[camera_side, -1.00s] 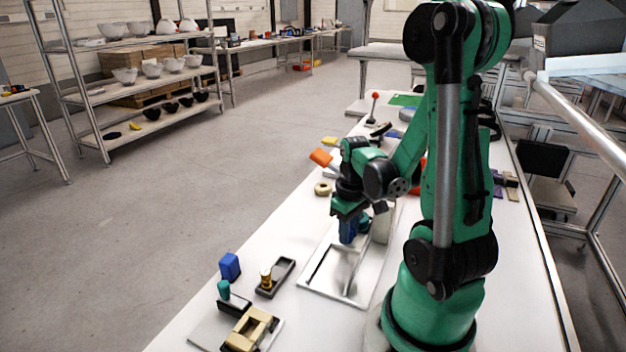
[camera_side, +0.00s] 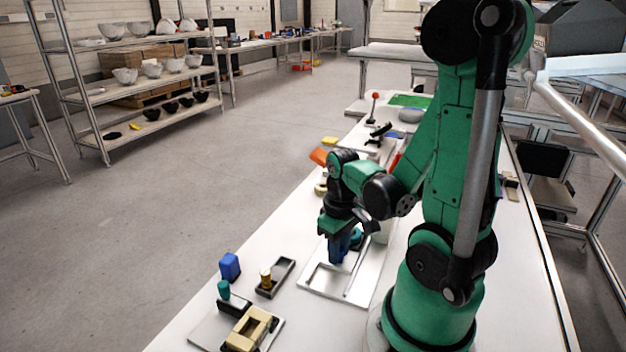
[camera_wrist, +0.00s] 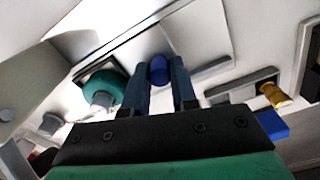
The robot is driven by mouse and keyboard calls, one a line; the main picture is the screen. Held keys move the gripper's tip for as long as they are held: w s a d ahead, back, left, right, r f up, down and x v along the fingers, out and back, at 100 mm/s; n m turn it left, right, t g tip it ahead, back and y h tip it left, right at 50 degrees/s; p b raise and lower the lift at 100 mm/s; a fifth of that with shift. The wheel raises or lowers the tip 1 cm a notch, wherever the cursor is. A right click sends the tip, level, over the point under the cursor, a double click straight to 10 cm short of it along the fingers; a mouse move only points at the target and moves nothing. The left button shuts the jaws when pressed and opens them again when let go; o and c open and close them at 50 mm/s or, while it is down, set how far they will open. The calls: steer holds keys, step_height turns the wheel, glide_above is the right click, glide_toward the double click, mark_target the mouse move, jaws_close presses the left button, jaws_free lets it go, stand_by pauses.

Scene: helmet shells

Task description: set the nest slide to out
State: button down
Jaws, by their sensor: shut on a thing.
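My gripper (camera_side: 338,256) is low over a white plate (camera_side: 312,290) with slots or rails on the bench. In the wrist view its two dark blue fingers (camera_wrist: 160,95) are shut on a blue round knob (camera_wrist: 159,70). I cannot tell for sure that this knob belongs to the nest slide; its lower part is hidden. A teal round piece (camera_wrist: 103,88) in a dark holder is left of the fingers; it partly shows behind my gripper in the side view (camera_side: 356,238).
Toward the camera are a dark track with a brass knob (camera_side: 266,276), a blue block (camera_side: 229,266), a teal knob (camera_side: 224,289) and a tan square frame (camera_side: 248,330). An orange piece (camera_side: 319,156) and a red-tipped lever (camera_side: 374,97) stand farther back.

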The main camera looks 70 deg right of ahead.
steer(key=shift+a, duration=1.8)
steer(key=c, duration=1)
jaws_free()
steer(key=shift+r, duration=0.1)
steer(key=shift+r, duration=2.65)
